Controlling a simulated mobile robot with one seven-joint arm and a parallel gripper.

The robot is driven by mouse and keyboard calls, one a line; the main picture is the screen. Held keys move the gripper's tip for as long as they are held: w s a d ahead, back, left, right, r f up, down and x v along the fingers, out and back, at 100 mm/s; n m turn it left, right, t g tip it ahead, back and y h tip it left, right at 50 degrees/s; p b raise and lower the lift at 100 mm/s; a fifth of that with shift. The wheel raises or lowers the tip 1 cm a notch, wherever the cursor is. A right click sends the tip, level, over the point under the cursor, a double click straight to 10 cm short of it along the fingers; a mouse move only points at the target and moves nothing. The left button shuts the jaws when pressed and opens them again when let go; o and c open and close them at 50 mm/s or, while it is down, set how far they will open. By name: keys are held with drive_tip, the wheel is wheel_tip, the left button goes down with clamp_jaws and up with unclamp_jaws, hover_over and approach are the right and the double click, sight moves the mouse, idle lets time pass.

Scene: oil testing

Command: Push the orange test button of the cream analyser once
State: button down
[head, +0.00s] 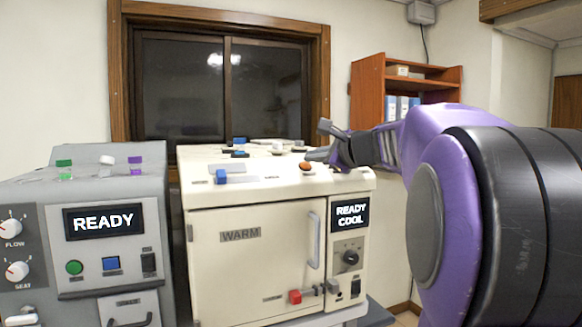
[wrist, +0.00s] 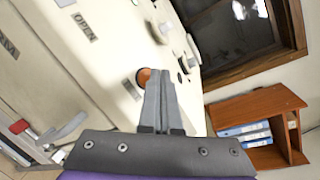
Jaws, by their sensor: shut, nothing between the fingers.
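The cream analyser (head: 250,215) stands in the middle of the head view, its screen (head: 351,215) reading READY COOL. The orange test button (head: 305,166) is on its top face, near the front right edge. In the wrist view the orange button (wrist: 143,76) shows just left of my fingertips, partly covered by the left finger. My gripper (head: 312,155) is shut and empty, its tips just above and behind the button in the head view. The closed fingers also show in the wrist view (wrist: 168,75). I cannot tell whether they touch the button.
A grey machine (head: 115,240) reading READY stands left of the analyser. A blue switch (head: 221,177) and several small parts sit on the analyser's top. A wooden shelf (head: 370,90) is behind.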

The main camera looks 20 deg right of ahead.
drive_tip(key=shift+w+f+b, duration=0.3)
drive_tip(key=shift+w+f, duration=0.05)
drive_tip(key=shift+f, duration=0.2)
idle(0.9)
drive_tip(key=shift+r, duration=0.15)
drive_tip(key=shift+s+r+p, duration=0.4)
drive_tip(key=shift+s+r, duration=0.05)
drive_tip(key=shift+r, duration=0.1)
drive_tip(key=s+r+p, duration=0.1)
drive_tip(key=r, duration=0.1)
drive_tip(key=s+r+p, duration=0.1)
drive_tip(key=s+r, duration=0.1)
idle(0.4)
idle(0.5)
